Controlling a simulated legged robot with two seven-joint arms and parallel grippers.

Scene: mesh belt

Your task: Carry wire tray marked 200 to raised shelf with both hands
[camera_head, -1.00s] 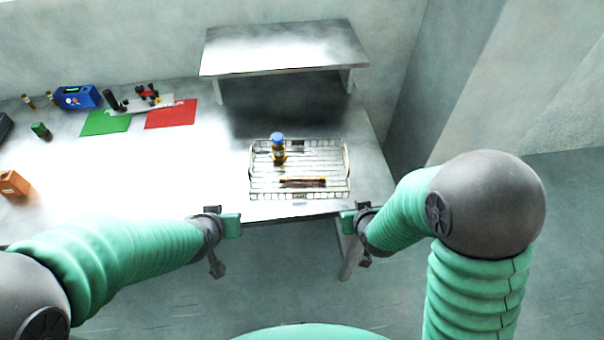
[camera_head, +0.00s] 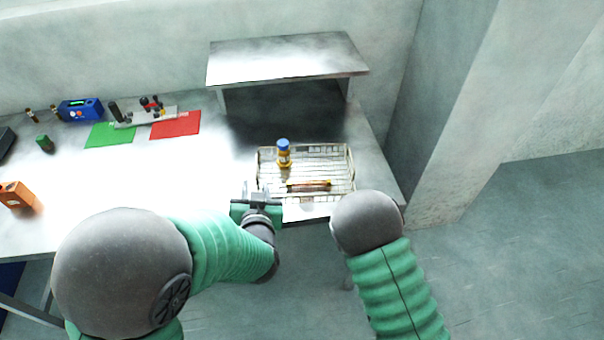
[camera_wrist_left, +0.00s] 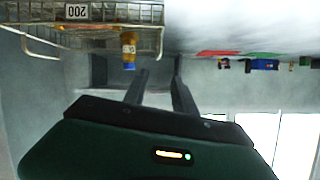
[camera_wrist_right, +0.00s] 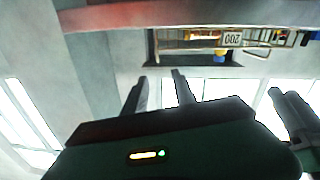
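The wire tray (camera_head: 328,165) sits on the table in front of the raised shelf (camera_head: 290,62). It holds an upright amber bottle with a blue cap (camera_head: 284,156) and a lying brown tube-like item (camera_head: 309,186). The tray's 200 label shows upside down in the left wrist view (camera_wrist_left: 76,11) and in the right wrist view (camera_wrist_right: 232,39). My left gripper (camera_head: 252,190) is beside the tray's near left corner; its fingers (camera_wrist_left: 160,70) are apart and empty. My right gripper is hidden behind my arm in the head view; its fingers (camera_wrist_right: 160,78) are apart and empty, below the table edge's level.
The shelf top is bare. A wall pillar stands close to the table's right end.

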